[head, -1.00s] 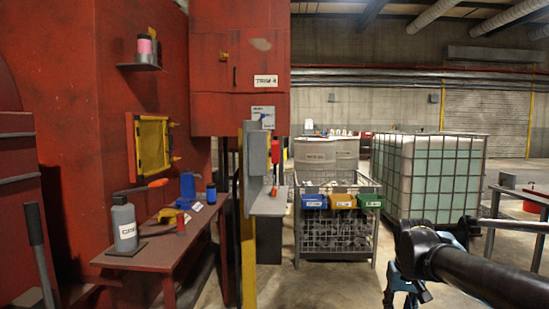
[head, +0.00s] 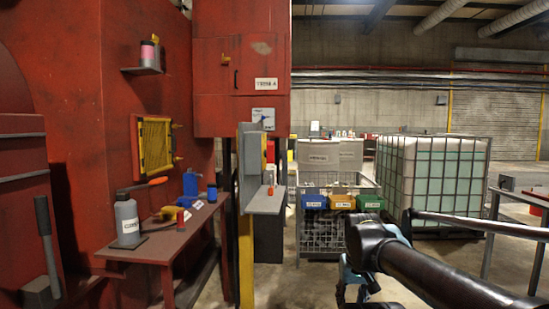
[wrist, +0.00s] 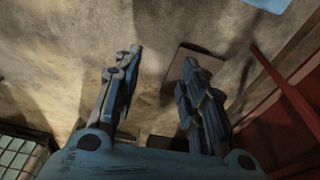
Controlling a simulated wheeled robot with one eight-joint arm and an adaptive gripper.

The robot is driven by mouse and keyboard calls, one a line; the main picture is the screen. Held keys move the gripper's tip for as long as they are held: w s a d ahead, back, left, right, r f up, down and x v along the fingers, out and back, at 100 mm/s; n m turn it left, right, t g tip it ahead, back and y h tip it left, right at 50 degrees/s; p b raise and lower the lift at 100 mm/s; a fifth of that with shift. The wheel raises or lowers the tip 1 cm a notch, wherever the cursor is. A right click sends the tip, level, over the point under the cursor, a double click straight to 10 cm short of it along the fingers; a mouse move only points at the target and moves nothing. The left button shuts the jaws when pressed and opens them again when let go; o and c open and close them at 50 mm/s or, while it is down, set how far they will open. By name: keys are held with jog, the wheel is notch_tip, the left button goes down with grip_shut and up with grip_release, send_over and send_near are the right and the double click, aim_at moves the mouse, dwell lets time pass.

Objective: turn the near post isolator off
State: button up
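A grey panel (head: 250,155) with a small ledge (head: 267,201) stands on a yellow post (head: 246,262) in the head view, seen nearly edge-on. Yellow and red parts show on its right side, but I cannot make out an isolator handle or its setting. My gripper (head: 355,292) is low and right of the post, apart from it and partly cut off by the bottom edge. No isolator shows in the wrist view.
A red bench (head: 150,250) with a grey bottle (head: 127,220) and blue cans stands left of the post. A wire cage (head: 325,240) with coloured bins is behind my arm. A caged liquid tank (head: 435,180) and a rail (head: 490,226) are at right.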

jog(key=w+a+r+m+g+y, duration=0.1)
jog(key=w+a+r+m+y, duration=0.45)
jog(key=w+a+r, duration=0.45)
jog(key=m+y, duration=1.3)
jog(key=m, duration=0.1)
send_near(269, 152)
jog(key=w+a, duration=0.1)
jog(key=a, duration=0.6)
jog(key=shift+w+a+f, duration=0.15)
jog(key=shift+w+a, duration=0.15)
jog(key=shift+w, duration=0.05)
jog(key=shift+n+h, duration=0.25)
grip_shut()
